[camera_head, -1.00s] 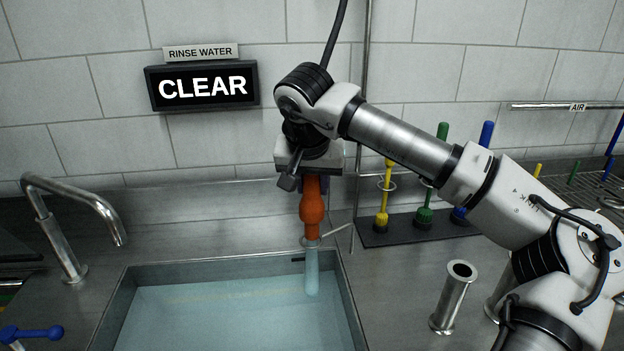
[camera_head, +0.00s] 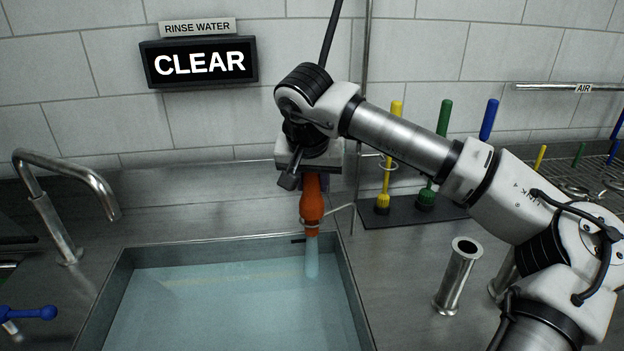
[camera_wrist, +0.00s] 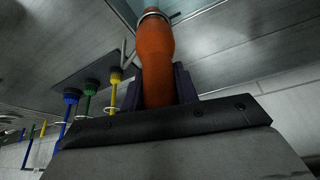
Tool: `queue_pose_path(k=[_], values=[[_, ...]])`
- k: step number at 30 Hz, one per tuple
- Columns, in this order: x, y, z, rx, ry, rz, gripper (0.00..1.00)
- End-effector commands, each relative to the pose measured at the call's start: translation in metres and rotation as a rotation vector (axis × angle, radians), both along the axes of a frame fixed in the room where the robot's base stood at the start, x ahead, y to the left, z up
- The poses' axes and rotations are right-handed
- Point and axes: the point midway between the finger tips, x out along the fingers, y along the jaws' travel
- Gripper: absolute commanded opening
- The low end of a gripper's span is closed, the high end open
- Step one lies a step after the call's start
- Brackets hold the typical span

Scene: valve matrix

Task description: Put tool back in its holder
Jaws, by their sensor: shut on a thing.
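The tool is an orange spray handle (camera_head: 312,200), held upright over the back right of the sink. My gripper (camera_head: 312,170) is shut on its upper part. The wrist view shows the orange handle (camera_wrist: 155,60) between dark fingers (camera_wrist: 158,85). The holder is a thin metal ring on a side arm (camera_head: 340,211) from the upright pipe. The ring appears around the handle's lower part; whether the handle rests on it is unclear. A pale blue column (camera_head: 312,262) shows below the handle; I cannot tell whether it is water or a tip.
The sink basin (camera_head: 130,275) holds pale blue water. A faucet (camera_head: 60,220) stands at left. Yellow (camera_head: 386,170), green (camera_head: 426,195) and blue (camera_head: 488,120) brushes stand on a dark mat at right. A metal cylinder (camera_head: 457,278) stands nearby. The wall sign (camera_head: 200,62) reads CLEAR.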

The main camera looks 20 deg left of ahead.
Motion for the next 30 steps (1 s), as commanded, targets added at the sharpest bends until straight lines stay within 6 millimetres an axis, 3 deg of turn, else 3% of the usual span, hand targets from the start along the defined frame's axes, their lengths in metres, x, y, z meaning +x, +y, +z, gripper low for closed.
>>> queue_pose_path(k=[20,21,26,30], values=[[0.0,0.0,-0.011,0.0,-0.001,0.0,0.01],[0.0,0.0,-0.01,0.0,-0.001,0.0,0.35],[0.0,0.0,-0.01,0.0,0.0,0.0,0.55],[0.0,0.0,-0.01,0.0,0.0,0.0,0.55]])
